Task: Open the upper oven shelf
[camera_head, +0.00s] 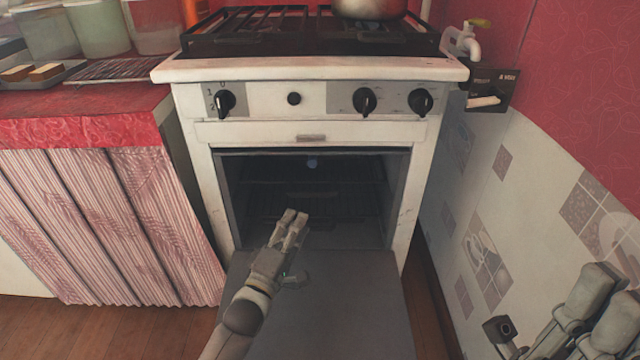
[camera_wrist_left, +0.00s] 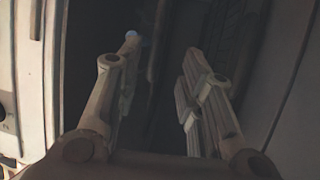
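The white oven (camera_head: 310,132) stands under the stove top, and its dark door (camera_head: 345,300) is folded down, so the cavity is open. Inside, an upper wire shelf (camera_head: 270,183) lies across the cavity with a lower one (camera_head: 345,212) beneath it, both dim. My left gripper (camera_head: 295,215) reaches over the lowered door to the cavity mouth, in front of the shelves. In the left wrist view its fingers (camera_wrist_left: 161,46) are apart with nothing seen between them; contact with a shelf cannot be told. My right gripper (camera_head: 618,280) is at the lower right, away from the oven.
Control knobs (camera_head: 365,101) line the oven front, and a pot (camera_head: 370,8) sits on the stove top. A curtained counter (camera_head: 90,220) is on the left. Wooden floor (camera_head: 110,332) shows at lower left.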

